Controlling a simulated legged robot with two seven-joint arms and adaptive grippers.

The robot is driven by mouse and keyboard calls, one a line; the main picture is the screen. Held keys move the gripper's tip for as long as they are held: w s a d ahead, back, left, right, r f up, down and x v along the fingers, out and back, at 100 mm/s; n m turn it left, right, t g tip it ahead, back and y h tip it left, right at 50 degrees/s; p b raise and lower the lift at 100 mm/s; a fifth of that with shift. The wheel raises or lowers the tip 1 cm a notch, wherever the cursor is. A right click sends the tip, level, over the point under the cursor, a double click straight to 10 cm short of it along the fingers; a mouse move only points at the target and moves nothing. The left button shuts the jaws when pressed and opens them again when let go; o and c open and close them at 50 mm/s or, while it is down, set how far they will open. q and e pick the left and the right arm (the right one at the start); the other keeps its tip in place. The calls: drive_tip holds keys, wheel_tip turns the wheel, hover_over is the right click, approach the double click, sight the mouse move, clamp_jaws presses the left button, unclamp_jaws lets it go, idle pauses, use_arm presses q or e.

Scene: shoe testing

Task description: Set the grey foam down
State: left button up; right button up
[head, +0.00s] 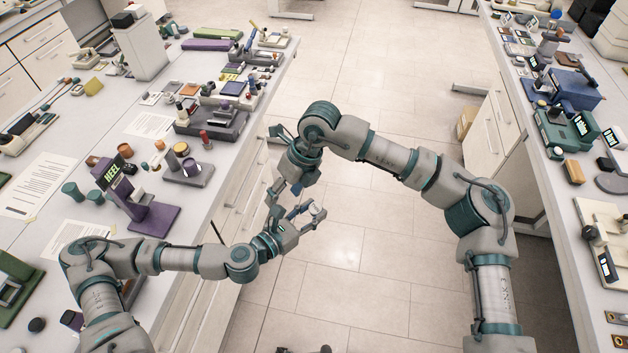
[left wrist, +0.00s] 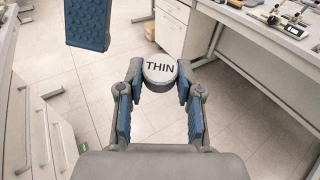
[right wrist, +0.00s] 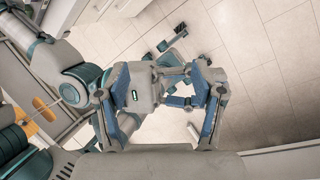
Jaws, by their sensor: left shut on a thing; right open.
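My left gripper (head: 316,213) is shut on a round, pale grey-white piece (left wrist: 160,70) marked THIN, pinched between its two fingertips. The piece (head: 318,210) is held over the floor of the aisle, clear of both benches. I cannot tell from its look whether it is foam. My right gripper (right wrist: 165,100) is open and close to the left one; the left gripper's body shows between its fingers in the right wrist view. One blue finger pad of it (left wrist: 88,24) shows at the top of the left wrist view.
The left bench (head: 215,205) is crowded with test stands, including a purple HEEL stand (head: 150,215), and papers. A bare strip runs along its front edge. The right bench (head: 575,210) holds several devices. The tiled floor (head: 400,80) between is open.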

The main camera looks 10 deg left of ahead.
sight(315, 207)
use_arm(q)
drive_tip(key=shift+d, duration=0.1)
use_arm(e)
drive_tip(key=d+r+n+t+h, duration=0.25)
drive_tip(key=d+r+h, duration=0.2)
drive_tip(key=d, duration=0.25)
drive_tip(key=shift+m+t, duration=0.25)
drive_tip(key=shift+t, duration=0.2)
drive_tip(key=f, duration=0.3)
drive_tip(key=w+f, duration=0.1)
drive_tip(key=f, duration=0.7)
drive_tip(key=shift+w+a, duration=0.1)
drive_tip(key=shift+w, duration=0.15)
drive_tip(key=c, duration=1.2)
use_arm(q)
drive_tip(key=o, duration=0.8)
drive_tip(key=shift+o, duration=0.2)
